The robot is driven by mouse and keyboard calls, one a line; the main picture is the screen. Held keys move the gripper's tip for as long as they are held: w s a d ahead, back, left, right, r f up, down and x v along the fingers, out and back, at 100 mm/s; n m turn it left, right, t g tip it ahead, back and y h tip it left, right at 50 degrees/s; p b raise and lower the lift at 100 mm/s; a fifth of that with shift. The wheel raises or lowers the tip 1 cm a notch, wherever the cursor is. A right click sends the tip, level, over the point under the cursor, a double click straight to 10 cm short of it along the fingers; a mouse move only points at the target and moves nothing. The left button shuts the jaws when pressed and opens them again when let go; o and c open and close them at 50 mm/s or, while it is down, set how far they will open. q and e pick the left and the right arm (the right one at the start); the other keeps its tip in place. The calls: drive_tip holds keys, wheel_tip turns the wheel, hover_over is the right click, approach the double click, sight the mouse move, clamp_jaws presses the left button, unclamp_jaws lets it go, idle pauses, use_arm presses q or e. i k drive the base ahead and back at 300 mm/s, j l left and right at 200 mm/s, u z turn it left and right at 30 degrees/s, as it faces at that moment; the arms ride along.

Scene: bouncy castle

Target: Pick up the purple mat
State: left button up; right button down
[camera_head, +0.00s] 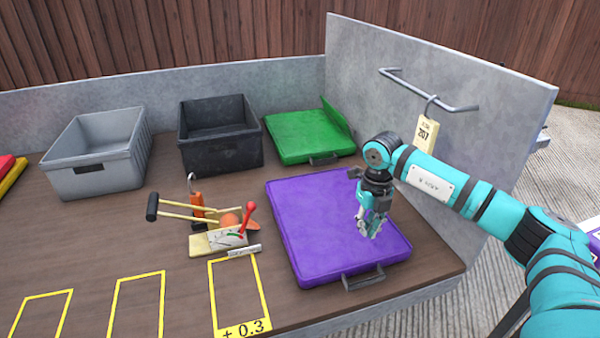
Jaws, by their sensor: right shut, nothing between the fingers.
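The purple mat (315,225) is a flat, square pad with a dark grey handle (363,278) on its near edge. It lies flat at the right part of the brown table, beside the grey wall. My right gripper (369,232) points down over the right half of the mat, behind the handle. It is shut with nothing in it; whether its tips touch the mat I cannot tell. My left gripper is not in view.
A green mat (300,138) lies behind the purple one. A black crate (219,150) and a grey crate (92,165) stand at the back left. A tag (425,135) hangs from the wall bar (428,92).

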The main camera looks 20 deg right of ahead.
sight(314, 212)
drive_tip(key=i, duration=1.5)
